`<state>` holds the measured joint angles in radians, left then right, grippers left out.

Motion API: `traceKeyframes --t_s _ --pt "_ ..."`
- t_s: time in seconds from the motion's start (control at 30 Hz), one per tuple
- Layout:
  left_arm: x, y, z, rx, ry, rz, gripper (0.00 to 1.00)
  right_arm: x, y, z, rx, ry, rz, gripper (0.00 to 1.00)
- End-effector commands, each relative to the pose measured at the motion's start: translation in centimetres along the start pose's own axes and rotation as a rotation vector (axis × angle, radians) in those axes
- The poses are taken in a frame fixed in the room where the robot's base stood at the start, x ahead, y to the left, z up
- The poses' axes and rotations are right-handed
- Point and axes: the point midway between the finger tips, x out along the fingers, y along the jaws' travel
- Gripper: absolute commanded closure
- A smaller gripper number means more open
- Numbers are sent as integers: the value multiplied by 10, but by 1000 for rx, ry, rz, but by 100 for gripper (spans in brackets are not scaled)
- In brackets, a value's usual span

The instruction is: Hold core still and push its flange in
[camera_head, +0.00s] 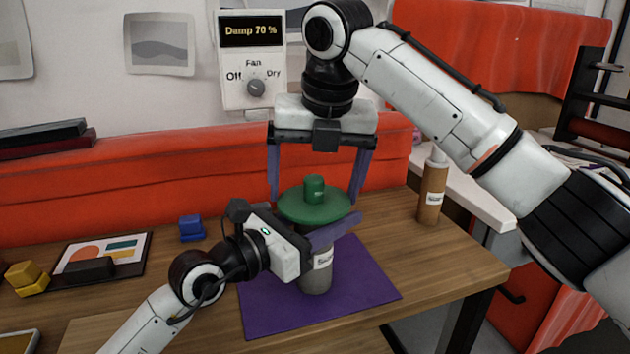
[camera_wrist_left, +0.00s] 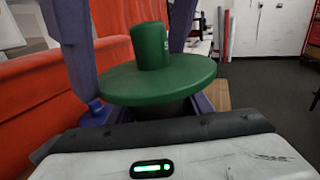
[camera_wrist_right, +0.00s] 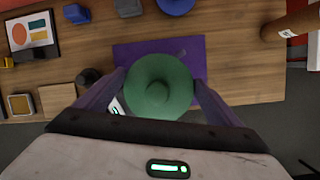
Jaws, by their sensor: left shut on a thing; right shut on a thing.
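The grey core (camera_head: 317,281) with a white label stands upright on a purple mat (camera_head: 262,308). The green flange (camera_head: 292,209), a round disc with a short knob on top, sits level at the core's upper end; it also shows in the left wrist view (camera_wrist_left: 155,80) and the right wrist view (camera_wrist_right: 150,75). My left gripper (camera_head: 318,243) is shut on the core from the side, just below the flange. My right gripper (camera_head: 316,200) points down from above, its fingers shut on opposite edges of the flange. The joint between flange and core is hidden.
A brown roll (camera_head: 432,192) stands at the table's right end. A blue block (camera_head: 191,228), a picture board (camera_head: 130,247) and yellow blocks (camera_head: 27,279) lie to the left. A red padded wall (camera_head: 130,185) runs behind the table. The mat's right part is clear.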

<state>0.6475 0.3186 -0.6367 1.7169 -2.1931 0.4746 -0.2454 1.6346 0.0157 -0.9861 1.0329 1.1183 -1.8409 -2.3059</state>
Motion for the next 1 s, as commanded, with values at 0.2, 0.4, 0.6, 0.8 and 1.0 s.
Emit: traceKeyframes --t_s 0.2,0.4,0.6,0.8,1.0 --pt "0 0 0 0 0 0 78 6 -1 -2 1 2 -1 38" --pt "0 0 0 0 0 0 78 11 -2 -3 1 1 -2 38" --pt "0 0 0 0 0 0 78 12 -2 -3 2 3 -3 0" --pt "0 0 0 -1 -1 0 78 10 -3 -3 3 4 -4 0" --pt "0 0 0 -1 -1 0 78 -16 -1 -3 2 -1 -1 0"
